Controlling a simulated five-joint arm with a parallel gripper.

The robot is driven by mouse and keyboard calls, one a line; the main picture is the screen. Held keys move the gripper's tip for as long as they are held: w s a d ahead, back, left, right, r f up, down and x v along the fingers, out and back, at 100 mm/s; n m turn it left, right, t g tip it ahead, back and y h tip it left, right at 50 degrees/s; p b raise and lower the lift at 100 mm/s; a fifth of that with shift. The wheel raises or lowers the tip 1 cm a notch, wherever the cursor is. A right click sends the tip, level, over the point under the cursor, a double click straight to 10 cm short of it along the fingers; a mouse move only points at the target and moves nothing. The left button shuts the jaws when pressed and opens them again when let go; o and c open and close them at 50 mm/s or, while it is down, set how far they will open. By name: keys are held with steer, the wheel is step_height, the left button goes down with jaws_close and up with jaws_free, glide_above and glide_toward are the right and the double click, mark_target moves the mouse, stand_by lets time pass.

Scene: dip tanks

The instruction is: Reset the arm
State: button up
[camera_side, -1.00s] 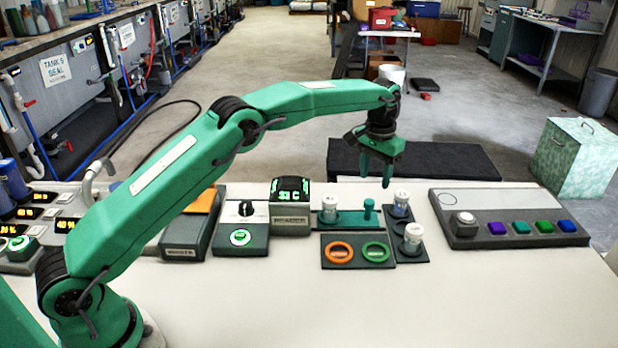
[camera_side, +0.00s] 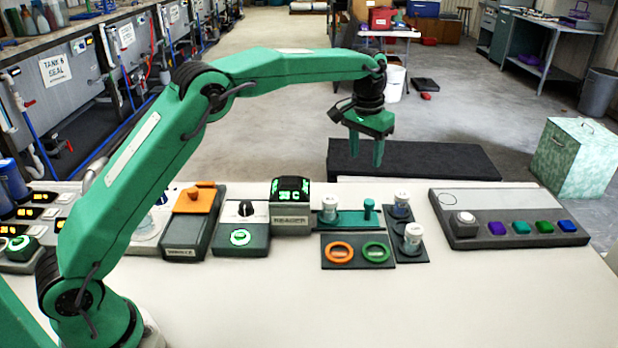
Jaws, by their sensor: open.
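My green gripper (camera_side: 367,160) hangs in the air above the back edge of the table (camera_side: 470,300), with its fingers pointing down. It is open and holds nothing. It is above and behind the teal holder (camera_side: 347,219), and apart from everything on the table. My arm is raised and bent at the elbow, reaching over from the left.
A reader box (camera_side: 290,207), a unit with a knob (camera_side: 241,228) and an orange-topped box (camera_side: 193,205) stand left of the holder. An orange ring (camera_side: 339,243), a green ring (camera_side: 376,243) and white-capped vials (camera_side: 413,237) are near it. A button panel (camera_side: 520,228) is at right.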

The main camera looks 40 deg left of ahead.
steer(key=s+a+r+t, duration=0.1)
steer(key=s+a+r, duration=0.1)
steer(key=s+r, duration=0.55)
steer(key=s+a+r+t, duration=0.25)
steer(key=s+r, duration=0.25)
steer(key=s, duration=0.6)
steer(key=s+a+f, duration=0.1)
steer(key=s+f, duration=0.2)
steer(key=s, duration=0.7)
steer(key=s+a+f+t, duration=0.1)
steer(key=s+f, duration=0.3)
steer(key=s, duration=0.6)
steer(key=shift+a, duration=0.3)
